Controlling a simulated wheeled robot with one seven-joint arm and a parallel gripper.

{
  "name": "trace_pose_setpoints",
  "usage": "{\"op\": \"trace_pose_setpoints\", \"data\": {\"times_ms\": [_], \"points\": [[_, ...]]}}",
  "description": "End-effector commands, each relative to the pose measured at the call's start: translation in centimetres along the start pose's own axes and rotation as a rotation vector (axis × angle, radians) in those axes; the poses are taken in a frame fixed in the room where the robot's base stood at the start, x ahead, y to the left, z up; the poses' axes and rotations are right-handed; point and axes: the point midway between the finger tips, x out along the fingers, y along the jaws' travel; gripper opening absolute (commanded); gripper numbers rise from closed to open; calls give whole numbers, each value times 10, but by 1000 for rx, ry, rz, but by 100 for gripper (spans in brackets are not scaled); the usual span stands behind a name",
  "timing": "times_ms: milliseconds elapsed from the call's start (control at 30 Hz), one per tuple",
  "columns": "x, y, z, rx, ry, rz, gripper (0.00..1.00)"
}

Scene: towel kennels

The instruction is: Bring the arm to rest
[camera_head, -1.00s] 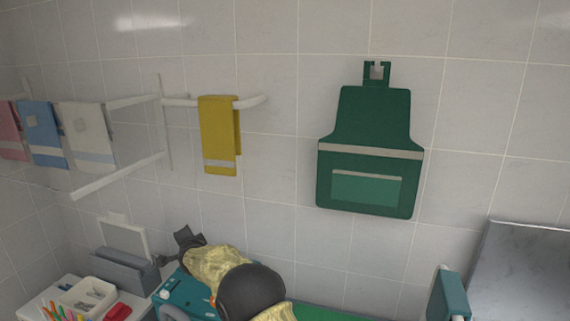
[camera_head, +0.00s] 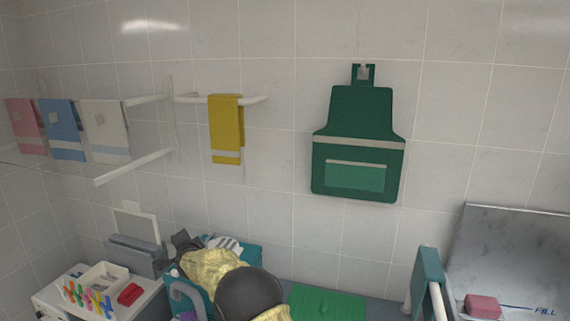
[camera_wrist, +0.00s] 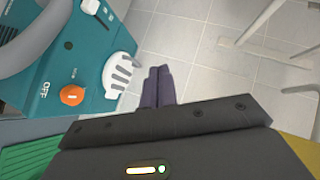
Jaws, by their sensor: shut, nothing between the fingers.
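My gripper (camera_wrist: 158,86) shows in the wrist view with its two dark fingers together and nothing between them. It hangs over the tiled floor (camera_wrist: 190,40), beside a teal machine panel (camera_wrist: 85,60) with an orange knob (camera_wrist: 72,95) marked OFF. In the head view my arm, dark and pale yellow, is folded low in the middle, in front of the teal machine (camera_head: 245,252). The gripper's fingertips cannot be made out there.
Towels hang on wall rails at left, with a yellow towel (camera_head: 226,130) on its own bar. A green apron (camera_head: 358,145) hangs on the wall. A white cabinet (camera_head: 150,300) holds clips and a red object (camera_head: 130,293). A metal basin panel (camera_head: 515,250) and pink block (camera_head: 482,306) stand right.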

Motion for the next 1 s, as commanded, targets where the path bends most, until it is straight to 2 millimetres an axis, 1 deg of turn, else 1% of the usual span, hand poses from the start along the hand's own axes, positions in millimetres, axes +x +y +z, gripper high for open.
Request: {"op": "trace_pose_setpoints", "data": {"times_ms": [100, 367, 567, 667, 767, 867, 900, 967, 1000], "points": [[0, 1, -1, 0, 1, 1, 0], [-17, 10, -32, -68, -8, 52, 0], [-38, 23, -61, -137, -23, 109, 0], [-53, 33, -79, -183, -36, 148, 0], [-75, 45, -100, -237, -54, 197, 0], [-108, 64, -126, -306, -84, 264, 0], [-124, 72, -136, -339, -100, 295, 0], [-150, 86, -148, -387, -129, 342, 0], [-168, 95, -155, -419, -150, 373, 0]]}}
